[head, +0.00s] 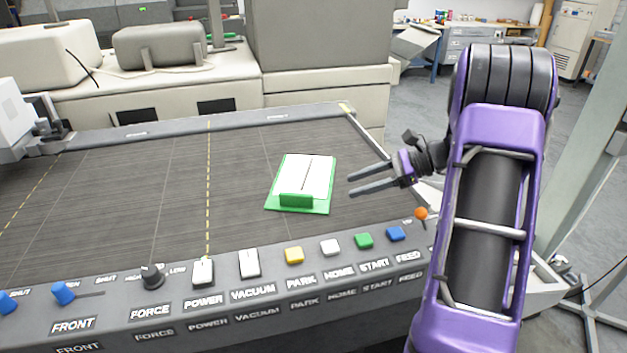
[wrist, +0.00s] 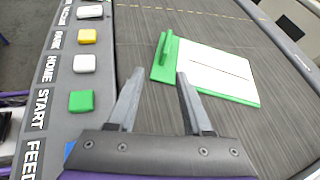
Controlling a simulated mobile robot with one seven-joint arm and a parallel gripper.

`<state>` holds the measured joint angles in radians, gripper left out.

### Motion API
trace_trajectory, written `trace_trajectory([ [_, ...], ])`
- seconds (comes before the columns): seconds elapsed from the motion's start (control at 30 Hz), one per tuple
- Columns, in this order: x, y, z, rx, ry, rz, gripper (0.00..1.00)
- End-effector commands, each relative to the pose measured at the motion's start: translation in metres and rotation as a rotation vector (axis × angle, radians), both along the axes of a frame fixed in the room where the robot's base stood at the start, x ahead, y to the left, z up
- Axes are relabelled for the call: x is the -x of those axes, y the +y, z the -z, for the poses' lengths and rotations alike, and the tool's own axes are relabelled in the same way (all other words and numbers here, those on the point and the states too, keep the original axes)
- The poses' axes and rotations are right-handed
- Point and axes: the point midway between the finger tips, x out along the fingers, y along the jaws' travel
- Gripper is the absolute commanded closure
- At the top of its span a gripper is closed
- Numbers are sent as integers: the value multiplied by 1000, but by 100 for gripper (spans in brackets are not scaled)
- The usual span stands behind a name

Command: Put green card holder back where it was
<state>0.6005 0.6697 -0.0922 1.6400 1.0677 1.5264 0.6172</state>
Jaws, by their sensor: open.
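The green card holder (head: 296,201) lies on the dark bed of the machine, right of the yellow dashed line. It has a green base with a raised green bar at its near edge, and a white card with a dark line lies on it. In the wrist view the card holder (wrist: 166,60) is beyond the fingertips, ahead and to the right. My gripper (head: 350,187) is open and empty, to the right of the card holder and apart from it.
A control panel (head: 275,276) with labelled coloured buttons and switches runs along the bed's near edge. An orange-knobbed lever (head: 421,213) stands near its right end, close below my gripper. The bed (head: 130,190) left of the card holder is clear. Machine housings stand behind.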

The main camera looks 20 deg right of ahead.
Motion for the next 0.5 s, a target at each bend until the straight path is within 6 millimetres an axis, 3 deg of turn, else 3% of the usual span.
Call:
trace_trajectory([
  [0.13,0,-7,0,-92,88,96,50],
  [0.23,-3,0,3,-107,104,109,50],
  [0.5,-23,49,25,-104,105,105,50],
])
